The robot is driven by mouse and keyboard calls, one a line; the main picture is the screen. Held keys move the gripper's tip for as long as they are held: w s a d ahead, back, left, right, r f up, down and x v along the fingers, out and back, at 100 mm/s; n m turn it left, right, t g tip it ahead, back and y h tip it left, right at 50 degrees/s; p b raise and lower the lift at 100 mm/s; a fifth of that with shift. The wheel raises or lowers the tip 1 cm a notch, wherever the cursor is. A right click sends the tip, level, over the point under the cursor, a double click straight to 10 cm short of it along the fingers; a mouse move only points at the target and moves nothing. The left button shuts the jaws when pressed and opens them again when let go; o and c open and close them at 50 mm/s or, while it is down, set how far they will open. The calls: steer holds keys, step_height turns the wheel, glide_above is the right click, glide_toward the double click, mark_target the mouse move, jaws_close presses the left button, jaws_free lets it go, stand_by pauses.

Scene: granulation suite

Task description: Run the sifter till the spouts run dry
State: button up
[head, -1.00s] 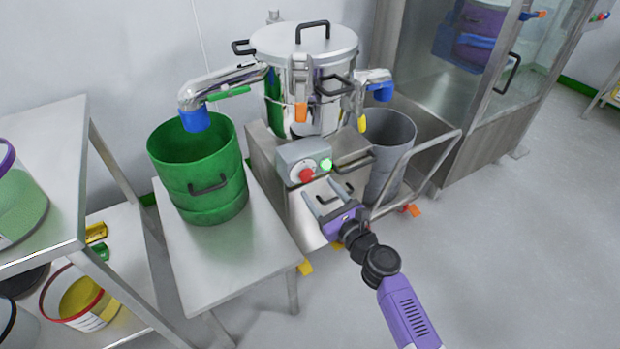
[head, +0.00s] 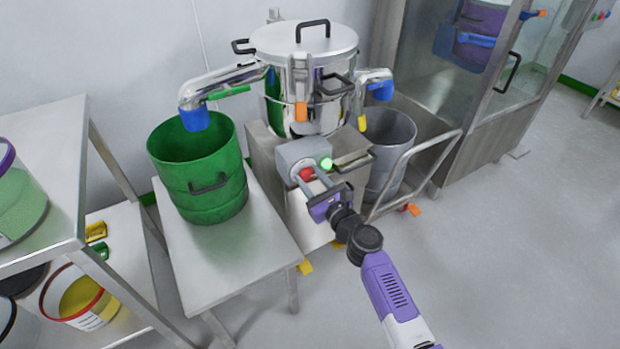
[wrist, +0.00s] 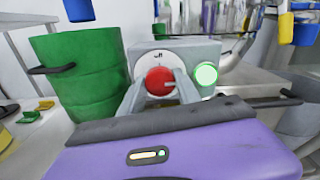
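The sifter (head: 303,85) is a steel drum with a clamped lid on a steel base. Its left spout (head: 220,88) has a blue end above a green drum (head: 200,180). Its right spout (head: 375,80) has a blue end above a grey bin (head: 390,145). The grey control box (head: 290,152) carries a green lamp (head: 326,163), which looks lit, and a red knob (wrist: 160,81) on a white dial. My gripper (head: 308,184) is at the box front, its open fingers on either side of the knob. I see no powder falling; the drum's inside bottom is hidden.
A steel table (head: 205,268) bears the green drum. A shelf unit (head: 40,150) with tubs stands at left. The bin's trolley has a raised handle (head: 415,160) right of my gripper. A glass-fronted cabinet (head: 480,110) stands at right. The floor at right is clear.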

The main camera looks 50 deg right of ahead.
jaws_close()
steer(key=shift+n, duration=0.3)
steer(key=n+b, duration=0.1)
steer(key=n, duration=0.2)
steer(key=shift+f+n+b, duration=0.1)
steer(key=shift+n+b, duration=0.2)
steer(key=shift+b, duration=0.1)
steer(key=n+b, duration=0.1)
steer(key=n, duration=0.3)
steer(key=shift+n+b, duration=0.3)
steer(key=shift+b, duration=0.1)
steer(key=n+b, duration=0.2)
steer(key=n, duration=0.2)
steer(key=shift+n, duration=0.3)
steer(key=shift+a+n+b, duration=0.1)
steer(key=shift+n+b, duration=0.85)
steer(key=shift+n, duration=1.35)
